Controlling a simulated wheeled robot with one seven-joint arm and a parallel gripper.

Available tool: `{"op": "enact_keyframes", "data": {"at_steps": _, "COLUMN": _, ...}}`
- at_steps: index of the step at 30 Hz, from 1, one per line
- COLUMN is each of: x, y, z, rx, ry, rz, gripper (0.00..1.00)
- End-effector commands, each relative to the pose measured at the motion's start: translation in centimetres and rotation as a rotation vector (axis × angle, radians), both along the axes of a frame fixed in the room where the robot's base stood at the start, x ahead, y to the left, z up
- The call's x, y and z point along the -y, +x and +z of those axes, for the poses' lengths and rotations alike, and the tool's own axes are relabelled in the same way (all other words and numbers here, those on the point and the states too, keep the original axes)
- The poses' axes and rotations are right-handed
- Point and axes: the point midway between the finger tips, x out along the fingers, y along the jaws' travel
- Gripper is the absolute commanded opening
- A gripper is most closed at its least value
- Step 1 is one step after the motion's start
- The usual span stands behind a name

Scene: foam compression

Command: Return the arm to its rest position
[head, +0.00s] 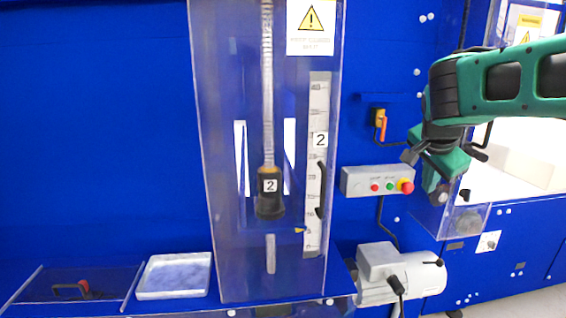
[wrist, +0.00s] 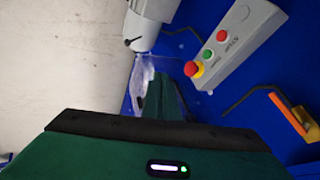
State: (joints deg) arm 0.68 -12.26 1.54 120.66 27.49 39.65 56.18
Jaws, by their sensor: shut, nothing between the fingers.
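My green and black arm reaches in from the right edge of the head view. My gripper (head: 437,194) hangs at its end, pointing down, shut and empty. It is to the right of the grey control box (head: 377,181) and apart from it in the picture. In the wrist view my gripper (wrist: 163,92) shows as a green finger beyond the dark wrist edge. The control box (wrist: 236,42) with red and green buttons and a red-yellow emergency stop is at the upper right there.
A clear-fronted column (head: 226,130) holds a dark plunger (head: 270,195) and a scale (head: 317,200). A white motor (head: 400,270) sits below the control box. An orange-handled switch (head: 381,125) is above it. A shallow tray (head: 148,290) lies at lower left.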

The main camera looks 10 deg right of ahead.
Motion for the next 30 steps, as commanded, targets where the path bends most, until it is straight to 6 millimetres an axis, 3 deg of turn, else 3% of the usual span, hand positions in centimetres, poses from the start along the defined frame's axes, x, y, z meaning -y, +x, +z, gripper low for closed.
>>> {"op": "enact_keyframes", "data": {"at_steps": 5, "x": 2.3, "y": -8.2, "z": -4.6, "rx": -0.219, "ry": -0.008, "rz": 0.166, "gripper": 0.00}}
{"op": "enact_keyframes", "data": {"at_steps": 7, "x": 2.7, "y": -12.3, "z": -6.8, "rx": -0.318, "ry": 0.007, "rz": 0.266, "gripper": 0.00}}
{"op": "enact_keyframes", "data": {"at_steps": 12, "x": 1.8, "y": -21.3, "z": -11.4, "rx": -0.498, "ry": 0.080, "rz": 0.522, "gripper": 0.00}}
{"op": "enact_keyframes", "data": {"at_steps": 15, "x": 0.7, "y": -25.1, "z": -13.3, "rx": -0.554, "ry": 0.126, "rz": 0.651, "gripper": 0.00}}
{"op": "enact_keyframes", "data": {"at_steps": 18, "x": -0.3, "y": -27.5, "z": -14.4, "rx": -0.583, "ry": 0.157, "rz": 0.741, "gripper": 0.00}}
{"op": "enact_keyframes", "data": {"at_steps": 21, "x": -0.8, "y": -28.6, "z": -14.9, "rx": -0.594, "ry": 0.173, "rz": 0.788, "gripper": 0.00}}
{"op": "enact_keyframes", "data": {"at_steps": 30, "x": -0.9, "y": -28.8, "z": -15.0, "rx": -0.598, "ry": 0.176, "rz": 0.800, "gripper": 0.00}}
